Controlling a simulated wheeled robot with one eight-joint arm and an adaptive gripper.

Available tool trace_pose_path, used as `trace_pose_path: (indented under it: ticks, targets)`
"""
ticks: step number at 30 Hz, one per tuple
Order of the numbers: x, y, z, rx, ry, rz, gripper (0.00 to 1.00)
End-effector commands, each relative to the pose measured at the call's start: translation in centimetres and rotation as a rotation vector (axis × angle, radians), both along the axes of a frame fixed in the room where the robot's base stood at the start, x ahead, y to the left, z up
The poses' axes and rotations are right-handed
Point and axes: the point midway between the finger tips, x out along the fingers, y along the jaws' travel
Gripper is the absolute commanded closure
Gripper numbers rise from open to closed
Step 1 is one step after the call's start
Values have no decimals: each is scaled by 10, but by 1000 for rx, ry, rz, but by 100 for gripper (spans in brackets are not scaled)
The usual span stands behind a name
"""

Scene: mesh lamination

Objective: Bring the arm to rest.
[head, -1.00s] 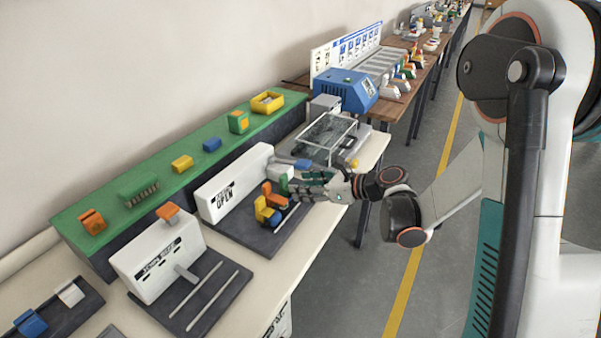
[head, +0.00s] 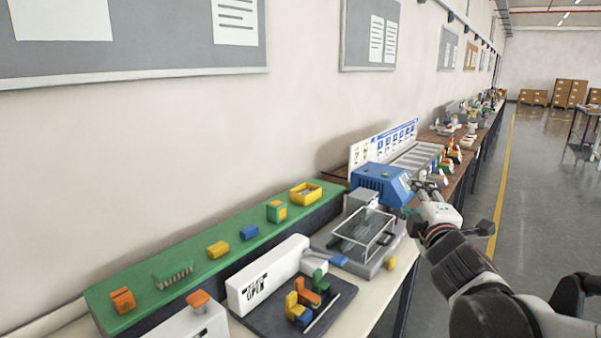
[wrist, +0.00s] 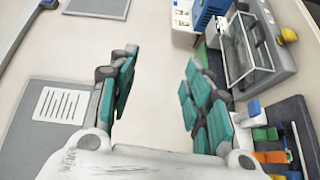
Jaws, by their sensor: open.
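My gripper (head: 428,188) is up and away from the bench, in front of the blue machine (head: 380,184) in the head view. In the wrist view, my gripper (wrist: 158,92) has its two teal-padded fingers spread wide with nothing between them. Bare wall shows through the gap. My arm (head: 470,285) reaches in from the lower right of the head view, clear of the bench top.
A green shelf (head: 140,288) runs along the wall. The floor (head: 520,190) at right is free.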

Motion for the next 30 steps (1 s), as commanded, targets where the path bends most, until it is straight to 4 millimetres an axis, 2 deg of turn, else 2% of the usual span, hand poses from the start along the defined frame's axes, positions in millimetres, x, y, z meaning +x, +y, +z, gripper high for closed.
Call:
trace_pose_path:
  ticks: [4,8,13,18,23,30]
  targets:
    - [-47,-18,-27,363,119,-151,55]
    - [-95,-18,-64,678,243,-284,55]
    - [-165,5,-117,1048,432,-452,55]
    - [-220,34,-151,1286,590,-578,55]
    - [-243,49,-163,1376,662,-630,55]
    - [-245,51,-164,1385,670,-636,55]
